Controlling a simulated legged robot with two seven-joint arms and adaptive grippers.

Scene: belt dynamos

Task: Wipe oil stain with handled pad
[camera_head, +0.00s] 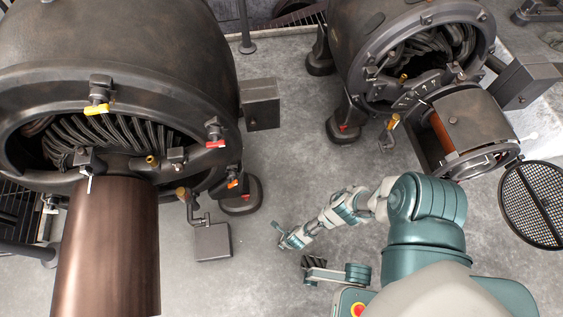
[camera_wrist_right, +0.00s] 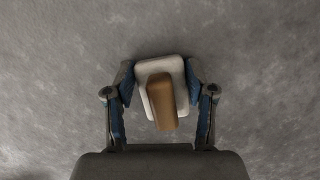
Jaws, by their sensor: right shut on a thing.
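My right arm reaches left across the grey floor in the head view, with its gripper (camera_head: 291,238) low over or near the floor. The pad is too small to make out surely there. In the right wrist view my right gripper (camera_wrist_right: 160,82) is shut on the handled pad (camera_wrist_right: 145,88). The pad is a pale rounded block with a brown wooden handle (camera_wrist_right: 162,103) pointing toward the wrist. One finger is on each side of it. I cannot tell whether the pad touches the floor. No distinct oil stain shows in either view. My left gripper is not in view.
A big dark dynamo (camera_head: 120,50) with a copper-brown cylinder (camera_head: 110,240) fills the left. A second dynamo (camera_head: 350,35) stands at the upper right, with a round mesh cover (camera_head: 533,205) nearby. A grey box (camera_head: 212,242) sits left of my gripper. Bare floor (camera_head: 290,150) lies between the dynamos.

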